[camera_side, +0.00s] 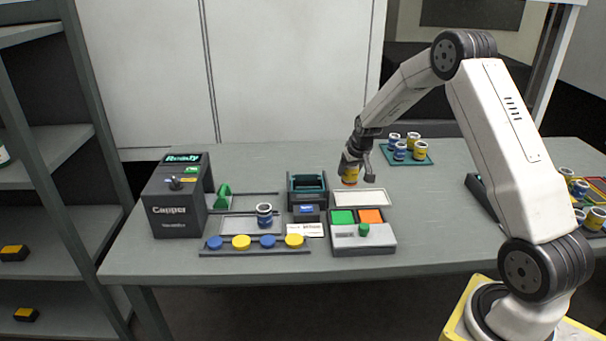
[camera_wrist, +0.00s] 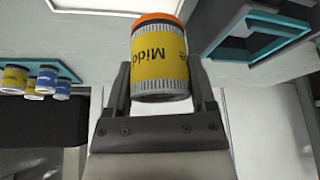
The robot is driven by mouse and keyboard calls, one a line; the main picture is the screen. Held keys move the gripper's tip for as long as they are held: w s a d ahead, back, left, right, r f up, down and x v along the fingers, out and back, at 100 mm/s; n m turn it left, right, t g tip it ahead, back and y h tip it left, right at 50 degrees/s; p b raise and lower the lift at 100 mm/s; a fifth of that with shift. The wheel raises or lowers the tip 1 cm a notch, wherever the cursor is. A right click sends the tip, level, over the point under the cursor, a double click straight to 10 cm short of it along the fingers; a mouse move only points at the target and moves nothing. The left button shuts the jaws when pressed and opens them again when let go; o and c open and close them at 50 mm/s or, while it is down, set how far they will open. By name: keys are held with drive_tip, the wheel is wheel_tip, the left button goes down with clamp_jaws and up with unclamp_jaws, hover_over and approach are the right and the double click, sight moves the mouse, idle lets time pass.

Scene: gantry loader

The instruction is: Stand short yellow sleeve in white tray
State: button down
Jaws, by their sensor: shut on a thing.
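The short yellow sleeve (camera_side: 350,173) has an orange end and dark lettering. My gripper (camera_side: 356,170) is shut on it and holds it in the air, roughly upright with the orange end down. The wrist view shows the sleeve (camera_wrist: 160,62) between the two jaws (camera_wrist: 162,88), orange end away from the palm. The white tray (camera_side: 361,198) lies on the table just below and in front of the sleeve, and looks empty. The sleeve is apart from it. A pale-rimmed tray edge (camera_wrist: 112,5) at the top of the wrist view may be this tray.
A teal mat (camera_side: 388,158) with several blue and yellow sleeves stands behind right. A teal-rimmed holder (camera_side: 307,184) is left of the tray. A button box (camera_side: 362,243) with green and orange panels is in front. The Capper machine (camera_side: 177,212) stands at left.

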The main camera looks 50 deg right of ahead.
drive_tip(key=shift+w+d, duration=0.15)
drive_tip(key=shift+w, duration=0.2)
drive_tip(key=shift+f, duration=0.15)
drive_tip(key=shift+f, duration=3.05)
drive_tip(key=shift+f, duration=0.2)
unclamp_jaws()
wheel_tip(320, 180, up, 9)
idle(1.3)
idle(0.5)
